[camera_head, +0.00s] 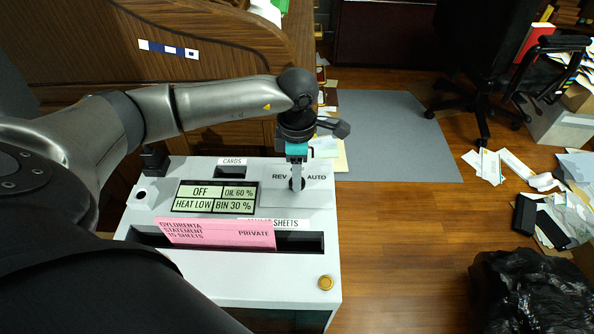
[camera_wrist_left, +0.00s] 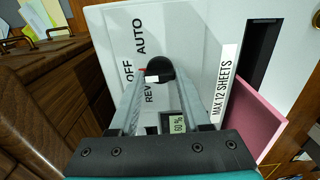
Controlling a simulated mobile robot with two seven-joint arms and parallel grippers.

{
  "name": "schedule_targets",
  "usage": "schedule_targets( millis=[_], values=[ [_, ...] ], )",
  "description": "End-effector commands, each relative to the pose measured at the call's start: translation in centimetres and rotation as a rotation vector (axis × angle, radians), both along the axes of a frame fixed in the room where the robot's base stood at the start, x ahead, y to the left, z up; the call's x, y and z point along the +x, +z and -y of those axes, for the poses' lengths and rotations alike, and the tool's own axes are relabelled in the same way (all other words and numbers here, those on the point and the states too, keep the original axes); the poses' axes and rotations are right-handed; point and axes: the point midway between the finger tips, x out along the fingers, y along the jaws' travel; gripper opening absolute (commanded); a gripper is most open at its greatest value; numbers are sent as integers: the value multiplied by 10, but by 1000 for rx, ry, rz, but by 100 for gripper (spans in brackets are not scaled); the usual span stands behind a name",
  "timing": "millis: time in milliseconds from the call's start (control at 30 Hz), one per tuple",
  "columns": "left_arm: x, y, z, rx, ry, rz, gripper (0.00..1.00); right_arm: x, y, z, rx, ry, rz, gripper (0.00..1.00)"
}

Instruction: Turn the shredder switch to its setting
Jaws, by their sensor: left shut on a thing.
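The white shredder (camera_head: 290,267) stands below my head camera. Its black rotary switch (camera_wrist_left: 159,69) sits among the labels REV, OFF and AUTO, with a small white mark on its near side. I cannot tell exactly which label the switch points to. My left gripper (camera_head: 297,184) points down over the switch and is shut on it, one finger on each side in the left wrist view (camera_wrist_left: 158,80). In the head view the gripper hides most of the switch. The display (camera_head: 214,197) reads OFF, OIL 60 %, HEAT LOW and BIN 30 %. My right gripper is not in view.
A pink sheet (camera_head: 217,234) marked PRIVATE stands in the sheet slot. A brass button (camera_head: 326,283) is at the front right corner. A wooden desk (camera_head: 90,60) is behind. Papers, a black bag (camera_head: 530,290) and an office chair (camera_head: 490,70) are at the right.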

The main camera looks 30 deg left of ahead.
Motion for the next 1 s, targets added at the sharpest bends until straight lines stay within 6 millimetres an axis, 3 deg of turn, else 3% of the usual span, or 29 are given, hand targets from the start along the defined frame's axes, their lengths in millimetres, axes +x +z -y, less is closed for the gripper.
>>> schedule_targets(
  millis=[433,467,733,1000],
  values=[
    [1,1,0,-1,-10,3,0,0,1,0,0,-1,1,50],
    [1,1,0,-1,-10,3,48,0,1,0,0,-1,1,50],
    [1,0,0,-1,-10,2,78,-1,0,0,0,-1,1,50],
    [0,1,0,0,-10,1,78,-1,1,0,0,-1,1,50]
  ],
)
